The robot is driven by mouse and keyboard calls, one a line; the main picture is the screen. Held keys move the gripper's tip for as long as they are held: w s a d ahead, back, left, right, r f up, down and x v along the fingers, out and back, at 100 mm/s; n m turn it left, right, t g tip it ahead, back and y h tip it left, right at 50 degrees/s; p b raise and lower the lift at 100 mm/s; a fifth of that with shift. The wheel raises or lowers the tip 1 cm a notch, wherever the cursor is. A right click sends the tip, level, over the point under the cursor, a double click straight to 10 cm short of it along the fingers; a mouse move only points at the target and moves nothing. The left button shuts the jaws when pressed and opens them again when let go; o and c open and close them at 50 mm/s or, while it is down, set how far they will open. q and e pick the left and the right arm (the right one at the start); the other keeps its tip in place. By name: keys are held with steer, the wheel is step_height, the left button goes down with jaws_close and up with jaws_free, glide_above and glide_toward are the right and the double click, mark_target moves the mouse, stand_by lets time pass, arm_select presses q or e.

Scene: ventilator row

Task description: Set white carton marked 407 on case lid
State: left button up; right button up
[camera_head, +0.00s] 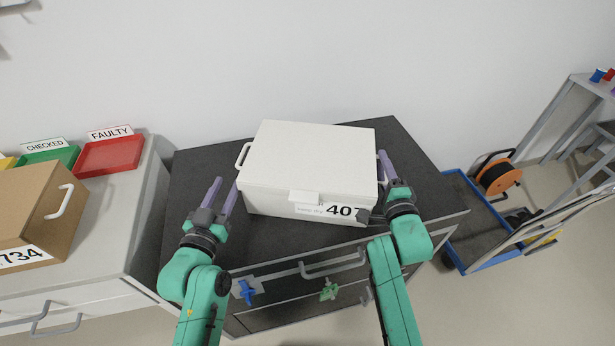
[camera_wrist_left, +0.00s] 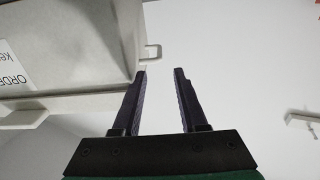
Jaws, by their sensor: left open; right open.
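The white carton (camera_head: 312,158) stands on a dark cabinet top. The left wrist view shows part of the carton (camera_wrist_left: 70,45) left of the open fingers (camera_wrist_left: 160,76). I cannot make out a separate case lid.
The dark top (camera_head: 200,180) has free room left of the carton. Its front has a drawer handle (camera_head: 333,264). At left, a counter holds a brown box (camera_head: 32,205) marked 734, a red tray (camera_head: 108,156) and a green tray (camera_head: 50,155). A blue-edged cart (camera_head: 465,205) stands right.

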arm_select(q)
steer(key=s, duration=0.4)
steer(key=shift+s+a, duration=0.35)
arm_select(e)
steer(key=shift+s, duration=0.2)
steer(key=s, duration=0.7)
steer(key=s+d, duration=0.1)
steer(key=s, duration=0.3)
steer(key=shift+s, duration=0.35)
arm_select(q)
steer(key=shift+s, duration=0.1)
